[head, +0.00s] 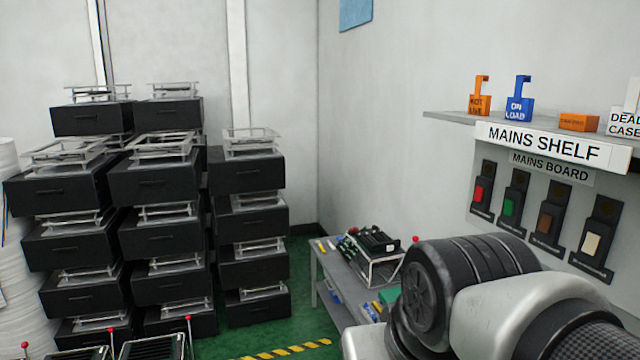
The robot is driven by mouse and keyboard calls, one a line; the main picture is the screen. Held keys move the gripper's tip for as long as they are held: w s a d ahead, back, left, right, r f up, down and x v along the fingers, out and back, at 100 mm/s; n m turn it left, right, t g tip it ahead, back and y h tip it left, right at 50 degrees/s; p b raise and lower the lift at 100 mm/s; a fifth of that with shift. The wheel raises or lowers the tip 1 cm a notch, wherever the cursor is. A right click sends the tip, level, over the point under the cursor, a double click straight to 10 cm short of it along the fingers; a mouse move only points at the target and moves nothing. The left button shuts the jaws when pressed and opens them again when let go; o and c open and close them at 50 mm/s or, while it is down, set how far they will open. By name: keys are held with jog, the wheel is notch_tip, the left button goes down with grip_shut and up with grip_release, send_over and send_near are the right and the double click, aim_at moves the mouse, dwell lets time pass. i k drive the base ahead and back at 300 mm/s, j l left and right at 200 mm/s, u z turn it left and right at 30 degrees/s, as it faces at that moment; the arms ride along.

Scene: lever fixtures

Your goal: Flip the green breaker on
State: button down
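The green breaker (509,206) is on the mains board on the right wall, second from the left in a row of breakers. Its green lever sits low on a dark backing plate; I cannot tell its on or off position for sure. The red breaker (480,192) is to its left. The brown breaker (546,221) and the cream breaker (592,242) are to its right. My arm fills the lower right, in front of and below the board. My gripper is not visible in this view.
The mains shelf (463,119) juts out above the board with orange and blue lock-like items and a white case on it. A grey bench (336,289) with electronics stands left of my arm. Stacked black boxes (165,184) fill the left.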

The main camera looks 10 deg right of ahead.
aim_at(509, 206)
jog(key=i+j+z, duration=0.1)
jog(key=i+z, duration=0.25)
jog(key=i, duration=0.15)
jog(key=i+j+z, duration=0.35)
jog(key=i, duration=0.15)
jog(key=i+j+z, duration=0.35)
jog(key=i, duration=0.15)
